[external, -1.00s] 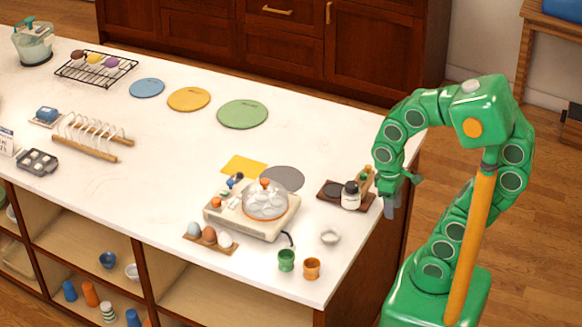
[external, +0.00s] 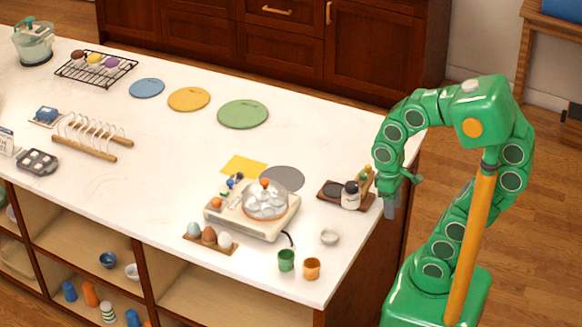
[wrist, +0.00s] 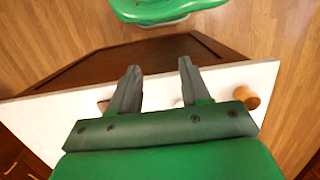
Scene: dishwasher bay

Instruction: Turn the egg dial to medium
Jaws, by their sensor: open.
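The egg cooker (external: 252,210) stands on the white counter, a cream base with a clear domed lid topped by an orange knob. An orange dial (external: 215,203) shows at the left of its base; its pointer setting is too small to read. My gripper (external: 391,207) hangs at the counter's right edge, well to the right of the cooker, pointing down. In the wrist view my gripper (wrist: 158,88) shows two grey fingers apart with nothing between them. The cooker cannot be made out in the wrist view.
A dark tray with a white jar (external: 350,195) stands between my gripper and the cooker. An egg holder (external: 210,238) sits before the cooker.

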